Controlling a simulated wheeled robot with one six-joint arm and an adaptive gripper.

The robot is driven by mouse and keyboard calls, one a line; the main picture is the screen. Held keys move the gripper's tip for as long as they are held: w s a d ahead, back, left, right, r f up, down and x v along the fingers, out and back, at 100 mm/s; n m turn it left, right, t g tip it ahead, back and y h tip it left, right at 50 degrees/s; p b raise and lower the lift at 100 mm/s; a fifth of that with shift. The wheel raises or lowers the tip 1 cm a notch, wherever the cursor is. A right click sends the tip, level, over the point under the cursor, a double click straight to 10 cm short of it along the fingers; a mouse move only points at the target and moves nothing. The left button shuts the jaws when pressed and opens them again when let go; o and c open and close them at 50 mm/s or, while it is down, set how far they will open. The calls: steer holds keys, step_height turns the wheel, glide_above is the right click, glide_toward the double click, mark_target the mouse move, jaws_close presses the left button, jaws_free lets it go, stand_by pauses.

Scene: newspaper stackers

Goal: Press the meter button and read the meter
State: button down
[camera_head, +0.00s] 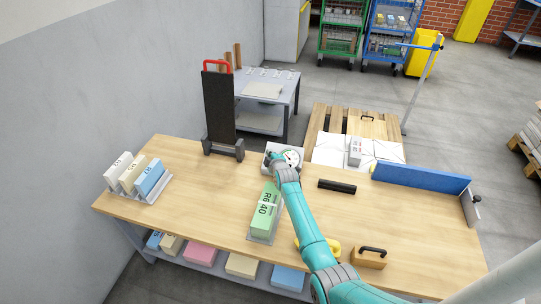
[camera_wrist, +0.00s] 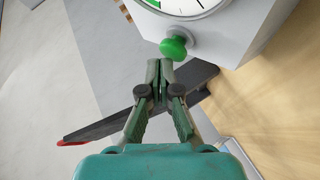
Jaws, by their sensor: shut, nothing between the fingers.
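The meter (camera_head: 291,154) is a light grey box with a round white dial, near the back of the wooden table. In the wrist view its housing (camera_wrist: 240,35) fills the top, and only the lower part of the dial (camera_wrist: 185,5) shows, with a green band. The green button (camera_wrist: 174,47) sticks out from the housing's side. My gripper (camera_wrist: 160,65) is shut and empty, its fingertips just below the button; I cannot tell whether they touch it. In the head view my gripper (camera_head: 272,157) is beside the meter's left part and small.
A green R6 40 block (camera_head: 264,208) stands on the table (camera_head: 205,190) near my arm. A black upright stand with a red handle (camera_head: 219,110) is left of the meter. Several labelled blocks (camera_head: 134,174) stand far left. A black bar (camera_head: 337,186) and blue rail (camera_head: 420,180) lie right.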

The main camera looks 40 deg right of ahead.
steer(key=shift+s+a+r, duration=0.1)
steer(key=shift+a+r, duration=0.05)
steer(key=shift+r, duration=0.25)
steer(key=shift+s+a+r, duration=0.25)
steer(key=shift+a+r, duration=0.1)
steer(key=shift+r, duration=0.4)
steer(key=shift+s+a+r, duration=0.25)
steer(key=shift+a+r, duration=0.05)
steer(key=shift+r, duration=0.4)
steer(key=shift+s+a+r, duration=0.25)
steer(key=shift+a+r, duration=0.1)
steer(key=shift+r, duration=0.4)
